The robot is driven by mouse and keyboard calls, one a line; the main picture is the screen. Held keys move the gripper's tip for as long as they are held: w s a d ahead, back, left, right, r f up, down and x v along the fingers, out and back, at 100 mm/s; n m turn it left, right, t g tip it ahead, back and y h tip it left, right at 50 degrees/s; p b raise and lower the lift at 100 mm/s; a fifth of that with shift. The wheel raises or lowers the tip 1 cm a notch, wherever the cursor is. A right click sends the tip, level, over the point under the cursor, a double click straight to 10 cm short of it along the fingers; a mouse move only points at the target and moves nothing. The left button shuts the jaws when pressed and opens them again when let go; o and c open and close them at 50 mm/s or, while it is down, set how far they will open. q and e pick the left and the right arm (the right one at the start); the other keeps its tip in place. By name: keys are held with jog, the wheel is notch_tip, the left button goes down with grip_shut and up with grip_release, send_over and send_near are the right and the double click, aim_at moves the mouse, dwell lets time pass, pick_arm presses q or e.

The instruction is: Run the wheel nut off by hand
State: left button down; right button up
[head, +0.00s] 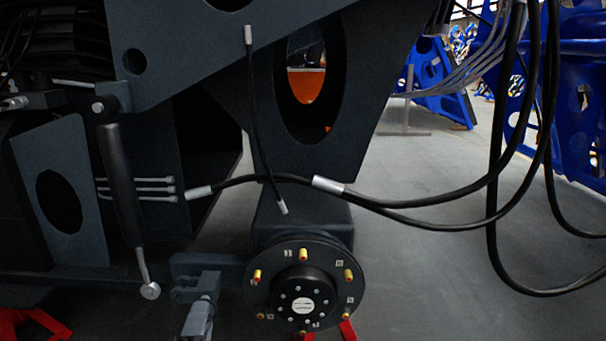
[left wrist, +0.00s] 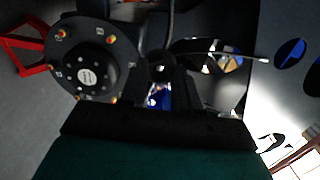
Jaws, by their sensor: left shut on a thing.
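The wheel hub (head: 334,253), a dark round flange with a raised centre and a pale cap, stands low in the middle of the head view. Brass-coloured wheel nuts (head: 303,255) with reddish tips ring its face. The hub also shows in the left wrist view (left wrist: 88,76), turned sideways at the upper left, with nuts (left wrist: 62,35) around it. My right gripper is not in view.
The dark chassis (head: 200,65) overhangs the hub. Black hoses (head: 430,200) hang in loops at the right. A black cylinder (head: 121,185) hangs at the left. Red stands (head: 30,325) are on the floor. Grey floor (head: 430,290) right of the hub is open.

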pick_arm(q)
jog(key=s+a+r+p, duration=0.1)
jog(key=s+r+p, duration=0.1)
jog(key=r+p, duration=0.8)
jog(key=s+a+r+h+p, duration=0.1)
jog(key=s+r+p, duration=0.1)
jog(key=r+p, duration=0.9)
notch_tip(320, 180, up, 2)
jog(key=shift+s+a+r+m, duration=0.15)
jog(key=shift+s+a+m, duration=0.05)
jog(key=shift+a+m, duration=0.1)
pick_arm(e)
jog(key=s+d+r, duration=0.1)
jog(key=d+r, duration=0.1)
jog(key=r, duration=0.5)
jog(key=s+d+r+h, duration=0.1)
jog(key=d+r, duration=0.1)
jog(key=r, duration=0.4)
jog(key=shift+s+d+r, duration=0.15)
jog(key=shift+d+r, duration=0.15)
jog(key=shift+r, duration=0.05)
